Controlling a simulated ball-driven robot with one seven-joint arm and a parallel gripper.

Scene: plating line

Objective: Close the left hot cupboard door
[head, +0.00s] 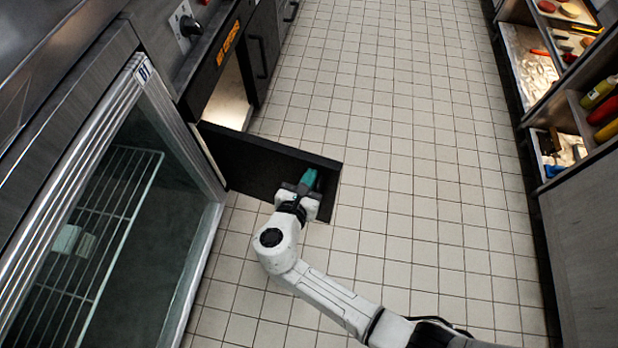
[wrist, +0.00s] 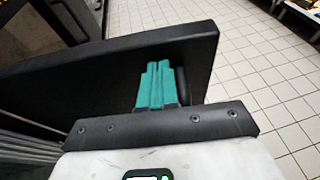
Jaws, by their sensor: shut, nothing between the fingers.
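The left hot cupboard door (head: 245,160) is a dark panel standing wide open, sticking out into the aisle from the cupboard front. Its flat face and top edge fill much of the wrist view (wrist: 90,75). The lit cupboard opening (head: 229,98) shows behind it. My gripper (head: 309,178) is at the door's face near its free end. In the wrist view its teal fingers (wrist: 157,82) are together, pointing at the panel, with a dark piece beside them, perhaps the handle. Whether the fingertips touch the door cannot be told.
A glass-fronted cabinet with wire racks (head: 125,225) stands at the left, close to the door's hinge side. Another dark cupboard door with a handle (head: 262,50) is shut farther along. Shelves with bottles (head: 598,95) line the right. The tiled aisle (head: 430,170) between is clear.

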